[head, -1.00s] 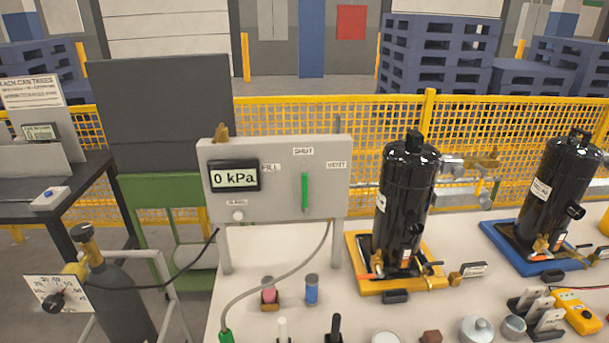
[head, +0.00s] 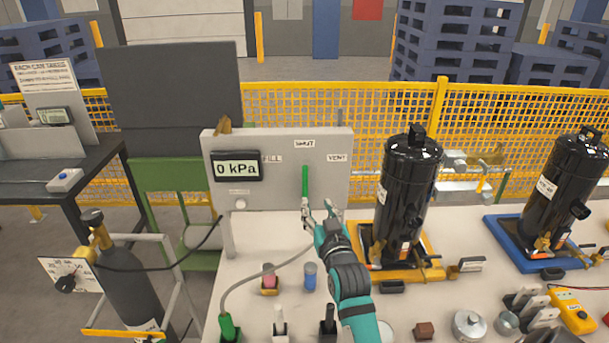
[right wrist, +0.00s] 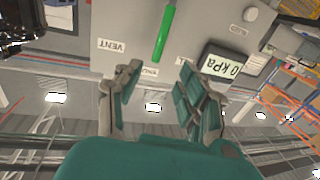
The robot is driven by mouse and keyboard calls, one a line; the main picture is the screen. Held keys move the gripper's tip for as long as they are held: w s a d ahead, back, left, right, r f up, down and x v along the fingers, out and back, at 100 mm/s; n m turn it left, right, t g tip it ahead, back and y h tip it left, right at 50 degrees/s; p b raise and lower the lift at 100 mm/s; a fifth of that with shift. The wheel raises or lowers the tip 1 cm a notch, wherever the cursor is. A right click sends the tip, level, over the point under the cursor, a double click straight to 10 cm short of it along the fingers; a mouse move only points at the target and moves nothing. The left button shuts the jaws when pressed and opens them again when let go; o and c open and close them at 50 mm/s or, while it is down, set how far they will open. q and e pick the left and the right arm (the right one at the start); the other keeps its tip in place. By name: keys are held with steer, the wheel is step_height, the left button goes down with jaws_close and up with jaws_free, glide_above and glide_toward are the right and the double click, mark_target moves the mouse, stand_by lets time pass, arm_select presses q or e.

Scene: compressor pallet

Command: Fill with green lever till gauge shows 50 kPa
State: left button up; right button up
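The green lever (head: 305,181) stands vertical on the grey gauge panel (head: 285,202), below the SHUT label and between FILL on the left and VENT on the right. The gauge display (head: 237,168) reads 0 kPa. My right gripper (head: 322,210) is open and empty, just below the lever's lower end in the head view. In the right wrist view, which is upside down, the lever (right wrist: 164,32) lies beyond the gap between the parted fingers (right wrist: 160,92), apart from them. My left gripper is out of view.
A black compressor can (head: 405,200) on a yellow base stands right of my right arm. A green hose plug (head: 228,327), a pink item (head: 269,278) and a blue cylinder (head: 310,276) are on the white table. A gas bottle (head: 128,280) stands at left.

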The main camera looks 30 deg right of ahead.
mark_target(306, 179)
steer(key=p+x, duration=0.2)
steer(key=x, duration=1.2)
steer(key=shift+w+d+f+p, duration=0.1)
steer(key=shift+d+p, duration=0.1)
steer(key=shift+p, duration=0.15)
steer(key=shift+c, duration=0.5)
jaws_close()
steer(key=shift+w+f, duration=0.15)
steer(key=shift+f, duration=0.15)
